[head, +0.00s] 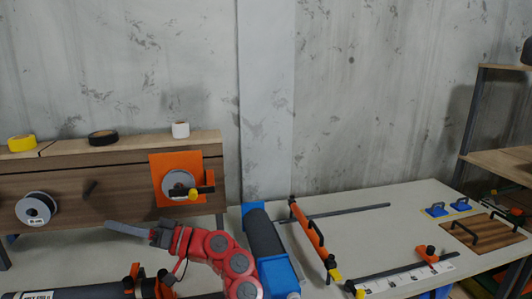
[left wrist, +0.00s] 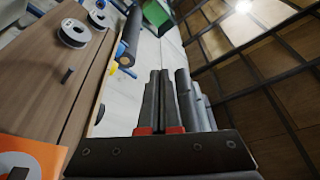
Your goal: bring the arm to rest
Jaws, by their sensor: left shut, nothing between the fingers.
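My left arm is red and rises from the bottom of the head view. Its left gripper (head: 124,229) points left, in front of the wooden bench front. In the left wrist view the dark fingers of the left gripper (left wrist: 160,88) lie side by side, shut, with nothing between them. My right gripper is in neither view.
An orange plate (head: 158,165) with a disc and a handle stands behind my arm. A blue-ended dark roller (head: 264,236) is close on its right. A dark roll (head: 90,293) with orange clamps is at the lower left. The pale tabletop (head: 365,225) has bare room.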

